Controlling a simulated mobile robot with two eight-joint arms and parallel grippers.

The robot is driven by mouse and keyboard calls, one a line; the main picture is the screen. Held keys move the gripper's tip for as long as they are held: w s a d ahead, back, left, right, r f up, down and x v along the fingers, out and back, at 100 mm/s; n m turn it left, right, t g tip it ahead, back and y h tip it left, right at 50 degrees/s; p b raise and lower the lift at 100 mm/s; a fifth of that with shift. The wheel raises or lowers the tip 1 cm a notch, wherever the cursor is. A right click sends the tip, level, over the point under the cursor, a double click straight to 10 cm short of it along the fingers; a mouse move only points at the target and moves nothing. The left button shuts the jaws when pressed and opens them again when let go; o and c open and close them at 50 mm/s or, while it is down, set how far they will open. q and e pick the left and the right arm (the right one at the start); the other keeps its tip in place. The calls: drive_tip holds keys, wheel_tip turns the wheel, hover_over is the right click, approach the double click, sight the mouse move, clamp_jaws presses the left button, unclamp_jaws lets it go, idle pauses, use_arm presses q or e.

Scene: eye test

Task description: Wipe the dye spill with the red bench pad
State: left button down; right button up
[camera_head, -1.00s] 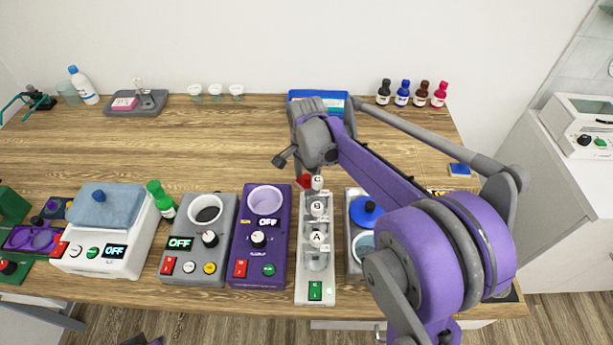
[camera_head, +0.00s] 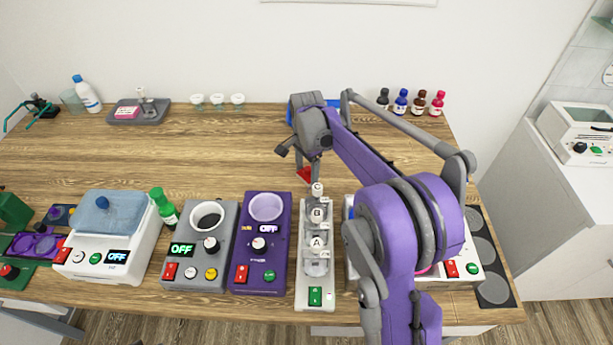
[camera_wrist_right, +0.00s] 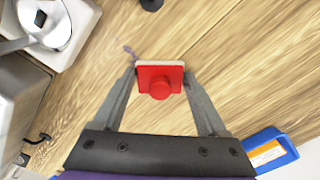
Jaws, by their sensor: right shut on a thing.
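My right gripper (camera_head: 306,168) is shut on the red bench pad (camera_head: 304,175), over the bare wood behind the white rack. In the right wrist view the red pad (camera_wrist_right: 148,72), with a round red knob and a pale underside, sits between the two fingertips (camera_wrist_right: 160,75). I cannot tell whether it touches the tabletop. A small faint purple smear, the dye spill (camera_wrist_right: 130,52), shows on the wood just beyond the pad's upper left corner in that view. I cannot make out the spill in the head view. My left gripper is not in view.
The white rack (camera_head: 315,285) with lettered parts stands just in front of the pad. A purple device (camera_head: 262,245) and a grey device (camera_head: 200,245) stand left of it. A blue tray (camera_wrist_right: 270,150) lies behind, partly hidden by my arm. The wood at left-centre is clear.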

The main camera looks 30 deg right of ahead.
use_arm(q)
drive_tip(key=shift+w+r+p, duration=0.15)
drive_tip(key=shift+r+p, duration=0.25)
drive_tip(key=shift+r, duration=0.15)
use_arm(e)
drive_tip(key=shift+w+d+r, duration=0.1)
drive_tip(key=shift+w+d, duration=0.45)
drive_tip(key=shift+w, duration=0.35)
drive_tip(key=shift+w+d, duration=0.55)
drive_tip(key=shift+w, duration=0.3)
drive_tip(key=shift+r, duration=0.1)
